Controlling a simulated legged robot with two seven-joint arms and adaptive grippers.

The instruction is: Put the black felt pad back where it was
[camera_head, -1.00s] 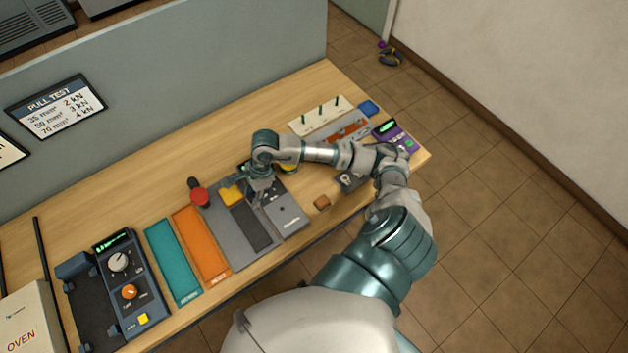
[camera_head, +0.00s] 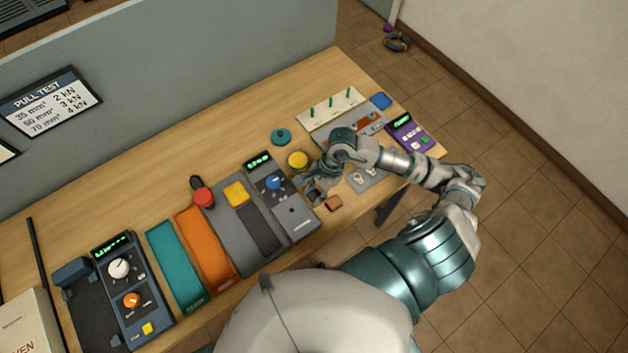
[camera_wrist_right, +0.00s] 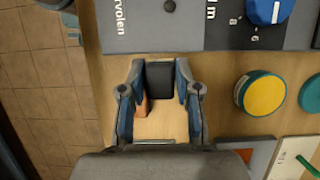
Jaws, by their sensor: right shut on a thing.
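My right gripper (camera_head: 318,188) is over the bench just right of the grey meter with a blue knob (camera_head: 274,184). In the right wrist view its fingers (camera_wrist_right: 160,90) are shut on a small dark block, which looks like the black felt pad (camera_wrist_right: 160,76). The pad is held between the fingertips, close to the meter's edge; its height above the bench is hard to tell. My left gripper is not in view.
A brown block (camera_head: 334,203) lies beside the gripper, partly behind a finger in the wrist view. A yellow round thing (camera_head: 298,160) and a teal one (camera_head: 281,137) stand behind. A grey plate (camera_head: 370,182) lies to the right. Bare wood shows at the back.

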